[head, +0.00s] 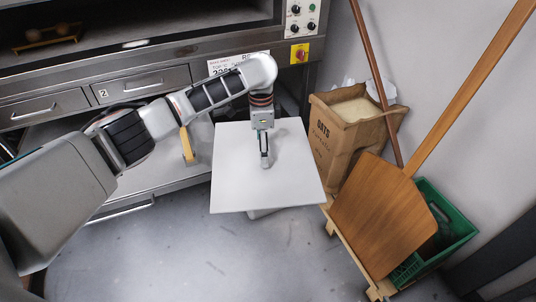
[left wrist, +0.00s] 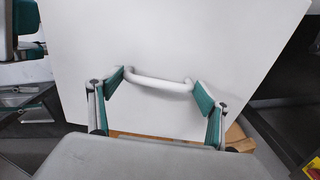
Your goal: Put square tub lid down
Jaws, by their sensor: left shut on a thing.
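The square tub lid is a large flat white panel (head: 240,190) in the middle of the head view, and it fills much of the left wrist view (left wrist: 150,35). It has a pale bar handle (left wrist: 160,83) on its top face. My left gripper (head: 265,160) reaches down onto the lid's middle. In the left wrist view its green-padded fingers (left wrist: 160,88) are at the two ends of the handle, shut on it. A small grey part shows below the lid's front edge; I cannot tell what it is or whether the lid touches it. My right gripper is not in view.
A steel oven (head: 130,50) with drawers stands behind, with a low metal shelf (head: 150,172) at left. At right are a paper oats sack (head: 335,135), a wooden peel (head: 380,215) and a green crate (head: 455,225). Grey floor (head: 170,260) is clear in front.

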